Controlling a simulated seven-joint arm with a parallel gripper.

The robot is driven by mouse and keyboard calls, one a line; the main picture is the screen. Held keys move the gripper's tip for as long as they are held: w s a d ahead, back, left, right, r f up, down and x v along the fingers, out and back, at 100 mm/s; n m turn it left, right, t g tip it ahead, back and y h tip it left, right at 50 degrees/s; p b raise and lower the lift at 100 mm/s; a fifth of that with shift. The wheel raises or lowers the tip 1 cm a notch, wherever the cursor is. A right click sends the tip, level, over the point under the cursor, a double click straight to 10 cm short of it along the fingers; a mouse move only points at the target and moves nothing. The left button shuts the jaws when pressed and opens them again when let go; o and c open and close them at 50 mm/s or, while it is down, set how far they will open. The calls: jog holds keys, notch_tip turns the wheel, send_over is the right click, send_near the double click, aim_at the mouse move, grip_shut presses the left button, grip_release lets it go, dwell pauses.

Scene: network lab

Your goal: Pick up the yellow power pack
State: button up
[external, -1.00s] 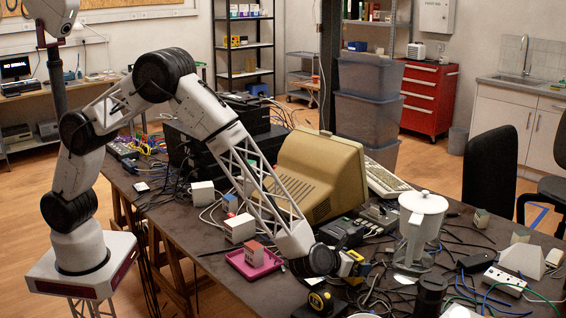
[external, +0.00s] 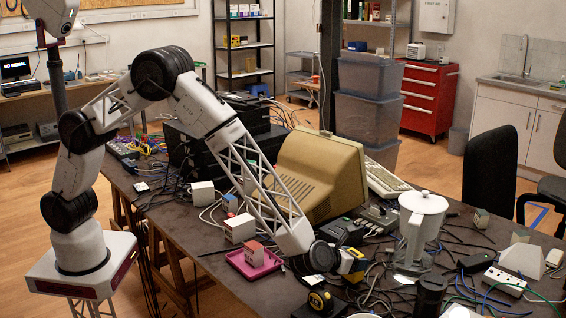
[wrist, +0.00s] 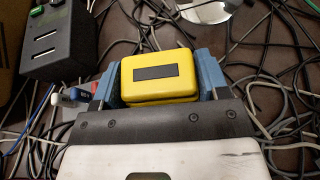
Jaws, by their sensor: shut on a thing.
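The yellow power pack (wrist: 160,92) is a rounded yellow block with a dark rectangular label on top, in the upper middle of the wrist view. My gripper (wrist: 160,78) has its blue-grey fingers on both sides of it, shut on it. In the external view my gripper (external: 356,265) is low over the cluttered bench, right of the pink tray. Only bits of yellow show there between the dark parts, and I cannot tell whether the pack is clear of the bench.
A black and yellow tape measure (external: 320,301) lies just in front of my gripper. A pink tray (external: 238,266) with a small box is to the left. A white jug-like vessel (external: 421,225) stands to the right. Loose cables surround the gripper. The beige monitor (external: 320,175) is behind.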

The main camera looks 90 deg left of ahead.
jog(key=shift+r, duration=0.55)
jog(key=shift+s+r, duration=0.1)
jog(key=shift+r, duration=0.8)
jog(key=s+a+r, duration=0.1)
jog(key=s, duration=1.4)
jog(key=shift+s+a+r, duration=0.15)
jog(key=shift+s+a, duration=0.2)
